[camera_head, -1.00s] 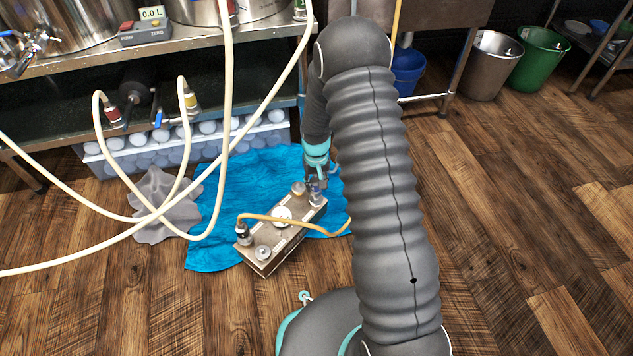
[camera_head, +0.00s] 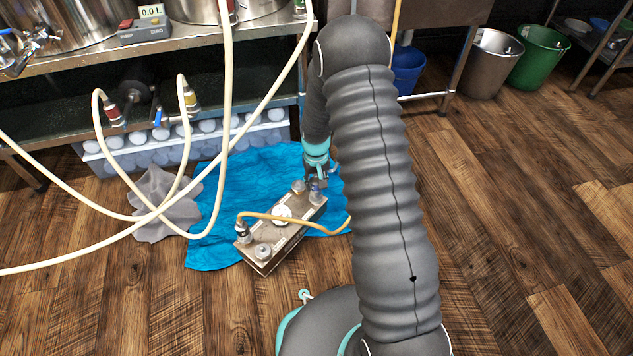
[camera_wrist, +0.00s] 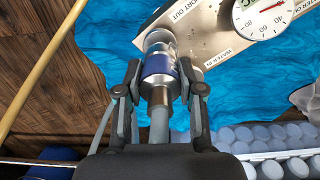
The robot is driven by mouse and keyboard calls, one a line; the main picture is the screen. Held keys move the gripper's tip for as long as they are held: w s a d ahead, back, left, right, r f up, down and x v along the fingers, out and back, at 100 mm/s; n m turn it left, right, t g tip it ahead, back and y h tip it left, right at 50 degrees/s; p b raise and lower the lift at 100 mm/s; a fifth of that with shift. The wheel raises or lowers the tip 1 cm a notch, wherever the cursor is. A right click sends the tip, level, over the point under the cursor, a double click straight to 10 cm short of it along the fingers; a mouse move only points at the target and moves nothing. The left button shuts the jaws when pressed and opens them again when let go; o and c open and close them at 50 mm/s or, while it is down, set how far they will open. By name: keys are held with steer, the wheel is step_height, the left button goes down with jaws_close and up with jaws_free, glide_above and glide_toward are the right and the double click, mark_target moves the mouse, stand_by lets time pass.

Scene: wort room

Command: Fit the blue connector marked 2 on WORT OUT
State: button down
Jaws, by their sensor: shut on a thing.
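My gripper (camera_wrist: 158,95) is shut on the blue connector (camera_wrist: 158,68), a silver fitting with a blue band and a partly visible white mark. A grey-blue hose runs back from it between the fingers. The connector's front end overlaps a round silver port (camera_wrist: 156,38) beside the WORT OUT label (camera_wrist: 186,12); I cannot tell whether it is seated. In the head view my gripper (camera_head: 317,180) is at the far right corner of the steel plate unit (camera_head: 262,258), which lies on a blue cloth. The join is too small to read there.
A tan hose (camera_head: 290,220) arches from the unit's near-left fitting across its top. A round gauge (camera_head: 282,214) sits mid-unit. Cream hoses (camera_head: 120,239) loop at left over a grey rag (camera_head: 160,212). A bottle crate (camera_head: 180,150) stands behind the blue cloth (camera_head: 212,235). Open wooden floor lies right.

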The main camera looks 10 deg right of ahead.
steer(key=shift+f, duration=1.2)
steer(key=c, duration=0.6)
jaws_free()
steer(key=shift+c, duration=0.2)
steer(key=shift+r, duration=0.15)
step_height(320, 180, up, 12)
steer(key=shift+f, duration=0.1)
steer(key=shift+s, duration=0.1)
